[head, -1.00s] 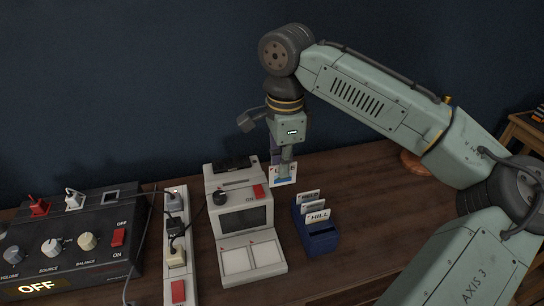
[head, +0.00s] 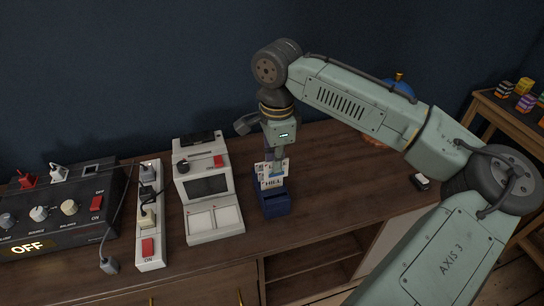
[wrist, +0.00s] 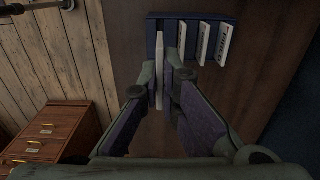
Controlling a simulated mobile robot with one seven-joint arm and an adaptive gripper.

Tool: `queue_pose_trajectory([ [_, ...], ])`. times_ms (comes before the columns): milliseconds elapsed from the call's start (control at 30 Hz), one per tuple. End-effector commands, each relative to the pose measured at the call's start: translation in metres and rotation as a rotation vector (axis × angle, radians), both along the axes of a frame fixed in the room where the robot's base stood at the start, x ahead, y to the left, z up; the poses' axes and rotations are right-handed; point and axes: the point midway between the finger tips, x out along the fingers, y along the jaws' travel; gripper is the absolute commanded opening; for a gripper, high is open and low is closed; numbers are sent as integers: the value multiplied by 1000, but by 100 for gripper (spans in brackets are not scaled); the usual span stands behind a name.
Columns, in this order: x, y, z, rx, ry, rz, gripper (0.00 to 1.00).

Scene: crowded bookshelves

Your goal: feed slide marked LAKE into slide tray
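The slide tray (head: 277,208) is a dark blue box on the wooden top, right of the slide viewer. It holds several upright white slides (wrist: 204,42); the one marked HILL (head: 273,184) shows in the head view. My gripper (wrist: 158,78) points down over the tray, its fingers shut on a thin white slide (wrist: 160,62) seen edge-on in the wrist view. In the head view the held slide (head: 261,169) is upright just above the HILL label, its marking mostly hidden by my fingers. I cannot tell whether its lower edge is in a slot.
A white slide viewer (head: 207,190) stands close left of the tray. Further left are a power strip (head: 151,215) with plugs and a black amplifier box (head: 55,225) reading OFF. A small black-and-white object (head: 421,182) lies far right. The top right of the tray is clear.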

Motion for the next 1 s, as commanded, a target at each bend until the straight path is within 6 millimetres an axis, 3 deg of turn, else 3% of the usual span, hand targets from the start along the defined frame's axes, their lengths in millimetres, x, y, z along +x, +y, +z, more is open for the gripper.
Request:
queue_pose_trajectory([
  [467,0,0,2,2,2,1,0],
  [1000,0,0,-49,0,1,1,0],
])
